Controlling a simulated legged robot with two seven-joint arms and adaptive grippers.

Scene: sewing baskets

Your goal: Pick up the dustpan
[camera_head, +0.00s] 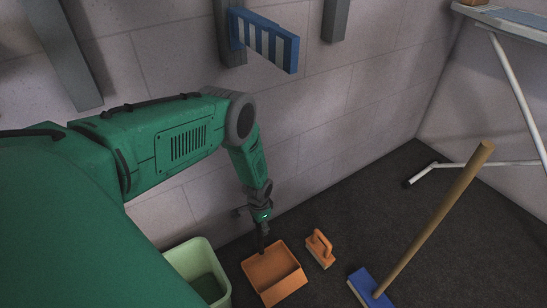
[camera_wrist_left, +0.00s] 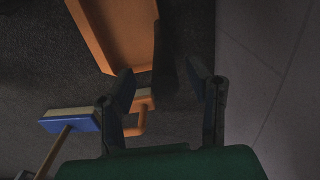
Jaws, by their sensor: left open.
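The orange dustpan (camera_head: 273,271) lies on the dark floor near the wall, with its open tray facing up. In the left wrist view the dustpan (camera_wrist_left: 122,32) fills the upper left, partly cut off by the frame. My left gripper (camera_head: 263,243) points down at the dustpan's far left edge. In the left wrist view its two fingers (camera_wrist_left: 165,82) are spread with nothing held between them. I cannot tell whether a finger touches the dustpan. The dustpan's handle is not clearly visible. My right gripper is in neither view.
An orange hand brush (camera_head: 320,248) lies right of the dustpan. A pale green bin (camera_head: 219,255) stands close on its left. A blue-headed broom with a wooden handle (camera_head: 441,217) leans up at the right. An ironing board's white leg (camera_head: 521,103) stands farther right. Floor behind the broom is clear.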

